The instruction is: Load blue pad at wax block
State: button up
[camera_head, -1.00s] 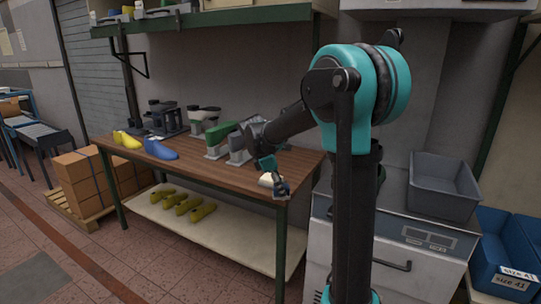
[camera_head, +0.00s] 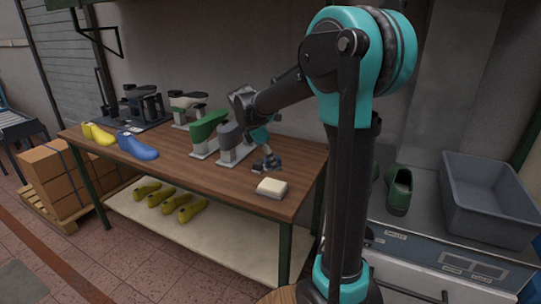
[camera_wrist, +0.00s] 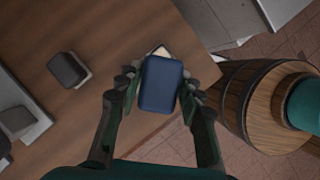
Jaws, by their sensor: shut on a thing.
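The wax block (camera_head: 272,188) is a small cream block lying near the front right corner of the wooden bench top. My gripper (camera_head: 268,165) is low over the bench, just behind the block in the head view. In the wrist view my gripper (camera_wrist: 160,92) is shut on the blue pad (camera_wrist: 161,84), a dark blue rounded rectangle held between the fingertips. A pale corner of the wax block (camera_wrist: 160,50) shows past the pad's top edge; the pad hides the rest. The pad cannot be made out clearly in the head view.
Behind my gripper stand a grey last (camera_head: 231,141) and a green last (camera_head: 208,126) on stands. A blue last (camera_head: 137,146) and a yellow last (camera_head: 98,133) lie to the left. A grey bin (camera_head: 490,200) and green shoe (camera_head: 399,190) are at right. The bench's front middle is clear.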

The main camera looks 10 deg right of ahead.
aim_at(276, 184)
jog(key=shift+f, duration=2.9)
jog(key=shift+f, duration=0.55)
jog(key=shift+r, duration=0.1)
jog(key=shift+r, duration=3.45)
